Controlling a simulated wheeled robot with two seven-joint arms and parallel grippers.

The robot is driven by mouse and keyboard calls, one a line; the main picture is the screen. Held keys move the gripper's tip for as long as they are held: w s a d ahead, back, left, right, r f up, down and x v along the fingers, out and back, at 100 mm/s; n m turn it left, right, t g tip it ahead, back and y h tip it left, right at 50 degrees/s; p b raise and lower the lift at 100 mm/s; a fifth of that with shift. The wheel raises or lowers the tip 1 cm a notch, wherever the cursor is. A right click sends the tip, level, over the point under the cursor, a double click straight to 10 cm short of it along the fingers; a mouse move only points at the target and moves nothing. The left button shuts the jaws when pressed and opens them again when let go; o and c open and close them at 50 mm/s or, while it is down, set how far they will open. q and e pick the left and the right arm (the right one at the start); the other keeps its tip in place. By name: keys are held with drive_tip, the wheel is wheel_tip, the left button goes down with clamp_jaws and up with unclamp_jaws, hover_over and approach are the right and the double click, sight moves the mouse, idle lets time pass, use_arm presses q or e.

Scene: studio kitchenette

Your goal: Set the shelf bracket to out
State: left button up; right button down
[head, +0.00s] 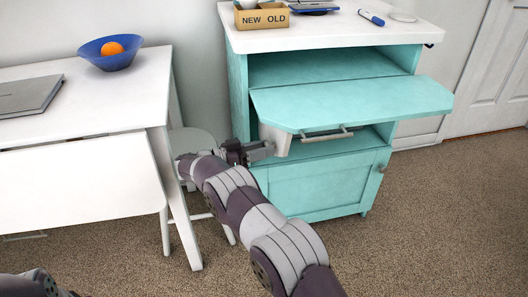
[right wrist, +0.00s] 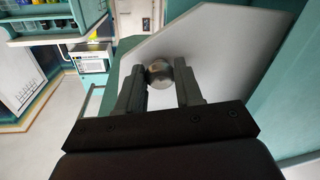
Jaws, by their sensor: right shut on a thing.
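The shelf bracket (head: 276,139) is a light grey plate under the left part of the teal flap shelf (head: 350,100) on the teal cabinet. In the right wrist view the bracket (right wrist: 215,55) is a large grey panel with a round metal knob (right wrist: 159,75). My right gripper (head: 260,151) is at the cabinet's left front, just below the flap. In the right wrist view its two fingers (right wrist: 160,90) are on either side of the knob, shut on it. The bracket's hinge is hidden. My left gripper is out of view; only part of my left arm shows.
The flap sticks out level, with a bar handle (head: 326,135) below its front. A cabinet door (head: 318,188) is shut below. A white table (head: 85,115) with a blue bowl (head: 108,50) and a stool (head: 195,142) stand to the left. Carpet (head: 440,220) is clear at right.

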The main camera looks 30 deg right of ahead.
drive_tip(key=shift+a, duration=0.1)
idle(0.4)
drive_tip(key=c, duration=0.7)
unclamp_jaws()
drive_tip(key=shift+c, duration=0.2)
drive_tip(key=shift+r, duration=0.1)
